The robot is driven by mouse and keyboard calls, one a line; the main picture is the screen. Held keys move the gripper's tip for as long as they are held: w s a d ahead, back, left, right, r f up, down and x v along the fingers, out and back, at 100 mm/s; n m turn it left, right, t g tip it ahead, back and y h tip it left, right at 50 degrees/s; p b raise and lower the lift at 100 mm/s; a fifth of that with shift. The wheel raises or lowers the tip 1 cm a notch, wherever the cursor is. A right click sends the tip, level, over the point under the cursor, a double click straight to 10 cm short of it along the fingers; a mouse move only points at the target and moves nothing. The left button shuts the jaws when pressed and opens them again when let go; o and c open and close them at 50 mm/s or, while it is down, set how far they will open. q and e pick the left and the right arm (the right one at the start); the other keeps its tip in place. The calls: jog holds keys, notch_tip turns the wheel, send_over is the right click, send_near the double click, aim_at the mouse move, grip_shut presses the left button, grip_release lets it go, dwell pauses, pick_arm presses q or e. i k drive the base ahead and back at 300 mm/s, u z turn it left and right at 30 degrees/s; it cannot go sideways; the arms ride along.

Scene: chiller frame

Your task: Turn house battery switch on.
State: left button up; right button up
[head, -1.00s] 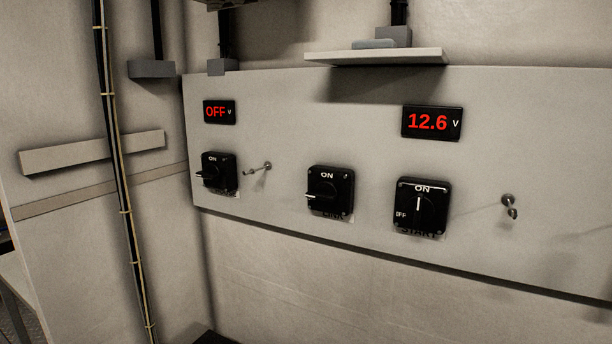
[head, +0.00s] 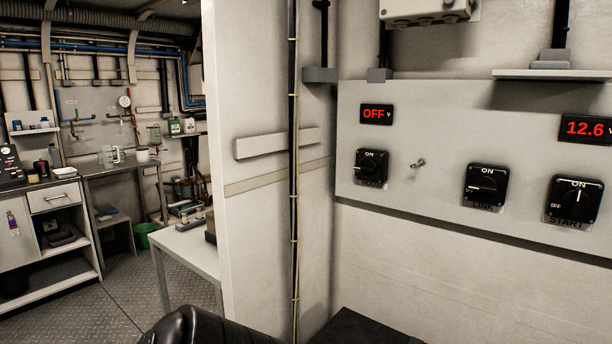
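The leftmost black rotary switch (head: 371,168) is on the grey panel (head: 440,135), below a display (head: 376,114) reading OFF in red. Its label is too small to read surely; its knob appears to lie sideways, away from the ON mark at the top. A middle switch (head: 486,187), labelled LINK, also has its knob sideways. The right switch (head: 574,201), labelled START, has its knob upright toward ON, and the display above it (head: 587,129) reads 12.6. Neither of my grippers is in view.
A metal key-like fitting (head: 417,165) sticks out between the left and middle switches. A wall edge with a cable (head: 294,170) stands left of the panel. A white table (head: 190,245), workbench (head: 50,215) and open floor (head: 110,310) lie further left. A black rounded shape is at the bottom.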

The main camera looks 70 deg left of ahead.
aim_at(367, 166)
jog(key=k, duration=0.45)
jog(key=u, duration=1.25)
